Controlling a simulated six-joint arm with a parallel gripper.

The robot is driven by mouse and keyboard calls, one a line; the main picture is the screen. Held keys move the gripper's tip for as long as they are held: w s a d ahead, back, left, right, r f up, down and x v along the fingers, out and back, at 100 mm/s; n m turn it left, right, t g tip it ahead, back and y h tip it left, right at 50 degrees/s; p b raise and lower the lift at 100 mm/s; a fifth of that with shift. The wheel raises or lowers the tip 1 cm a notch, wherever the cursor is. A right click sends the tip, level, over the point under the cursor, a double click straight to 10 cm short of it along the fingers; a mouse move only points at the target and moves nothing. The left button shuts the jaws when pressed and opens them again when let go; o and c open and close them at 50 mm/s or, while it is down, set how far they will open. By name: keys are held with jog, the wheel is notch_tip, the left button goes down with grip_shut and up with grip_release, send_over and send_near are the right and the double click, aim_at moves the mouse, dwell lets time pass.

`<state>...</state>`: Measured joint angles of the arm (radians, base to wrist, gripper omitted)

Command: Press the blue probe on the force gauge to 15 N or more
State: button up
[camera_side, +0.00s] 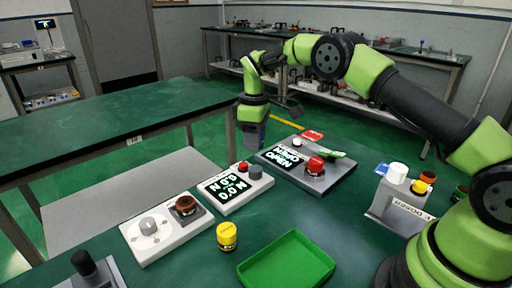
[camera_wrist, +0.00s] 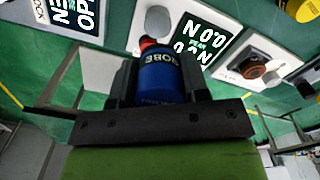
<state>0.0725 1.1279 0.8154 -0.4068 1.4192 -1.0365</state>
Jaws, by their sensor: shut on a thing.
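The blue probe (camera_wrist: 160,78), a cylinder with white lettering, is held between the two dark fingers of my gripper (camera_wrist: 158,80) in the wrist view. The force gauge (camera_side: 235,187) is a white box with a black display (camera_side: 228,187), a red button (camera_side: 243,166) and a grey round pad (camera_side: 255,172). Its display reads 0.0 N on both lines. The gauge appears beyond the probe in the wrist view, and the red button is partly hidden by the probe.
A grey panel (camera_side: 330,183) with a red knob and an OPEN display stands right of the gauge. A white box (camera_side: 150,242) with a dial and brown knob stands left. A yellow cylinder (camera_side: 227,237) and green tray (camera_side: 287,262) lie in front. A doser (camera_side: 385,210) stands at right.

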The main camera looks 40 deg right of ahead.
aim_at(255, 168)
jog(key=shift+w+d+f, duration=0.15)
jog(key=shift+f, duration=2.75)
jog(key=shift+f, duration=1.05)
dwell(0.8)
jog(key=shift+r, duration=3.6)
jog(key=shift+r, duration=0.1)
jog(key=shift+s+r, duration=0.25)
jog(key=shift+r, duration=0.05)
jog(key=s+a+r+m, duration=0.1)
jog(key=s+r+m, duration=0.2)
jog(key=s, duration=0.3)
jog(key=s+a+r+m, duration=0.2)
jog(key=s+r+m, duration=0.1)
jog(key=s+r, duration=0.3)
jog(key=shift+s+a+r, duration=0.2)
jog(key=shift+s+a, duration=0.05)
jog(key=shift+s, duration=0.5)
